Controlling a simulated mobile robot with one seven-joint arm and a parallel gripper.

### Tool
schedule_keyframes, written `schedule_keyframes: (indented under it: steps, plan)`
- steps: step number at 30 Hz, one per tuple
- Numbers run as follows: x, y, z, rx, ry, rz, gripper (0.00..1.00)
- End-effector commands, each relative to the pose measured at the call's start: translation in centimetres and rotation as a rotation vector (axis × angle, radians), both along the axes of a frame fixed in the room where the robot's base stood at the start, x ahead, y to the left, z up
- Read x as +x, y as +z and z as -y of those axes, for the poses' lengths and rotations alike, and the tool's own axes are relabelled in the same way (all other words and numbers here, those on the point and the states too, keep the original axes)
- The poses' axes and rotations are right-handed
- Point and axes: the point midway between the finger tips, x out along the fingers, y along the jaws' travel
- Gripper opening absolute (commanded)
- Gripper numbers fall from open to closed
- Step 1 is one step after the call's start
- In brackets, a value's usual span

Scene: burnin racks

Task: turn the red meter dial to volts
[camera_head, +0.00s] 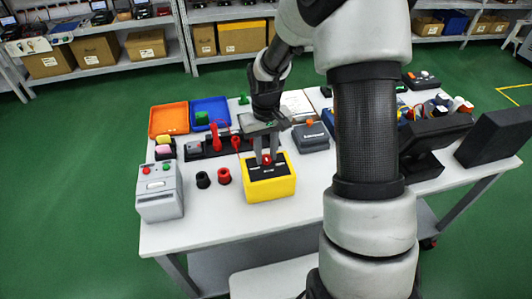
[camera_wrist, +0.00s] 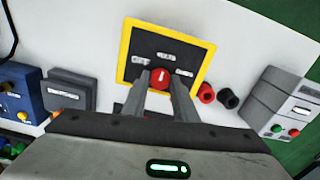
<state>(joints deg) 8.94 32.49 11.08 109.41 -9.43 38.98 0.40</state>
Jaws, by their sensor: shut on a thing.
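The yellow meter (camera_head: 283,187) stands on the table with its dark face up; it fills the upper middle of the wrist view (camera_wrist: 125,55). Its red dial (camera_wrist: 160,76) sits on the lower part of the face, with a short white mark pointing roughly up at the middle label. Three white labels ring the dial at left, top and right; the left one looks like OFF, the others are too small to read surely. My gripper (camera_head: 266,159) points down with its fingers on either side of the dial, shut on it.
A grey box with red and green buttons (camera_head: 158,192) stands at the table's left front. Black and red knobs (camera_head: 203,180) lie left of the meter. A dark grey box (camera_head: 311,138) stands behind right. Orange (camera_head: 169,119) and blue trays are at the back. The table front is clear.

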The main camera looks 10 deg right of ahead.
Motion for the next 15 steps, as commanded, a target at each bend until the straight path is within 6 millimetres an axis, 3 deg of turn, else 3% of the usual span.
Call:
schedule_keyframes:
  steps: [6, 7, 9, 15]
  plan:
    - [0.04, 0.06, -0.02, 0.0, 0.001, 0.001, 0.04]
    - [0.04, 0.05, -0.02, 0.0, 0.001, 0.001, 0.29]
    - [0.04, 0.05, -0.02, 0.0, 0.001, 0.001, 0.41]
    - [0.02, 0.03, 0.0, 0.0, 0.002, 0.001, 0.45]
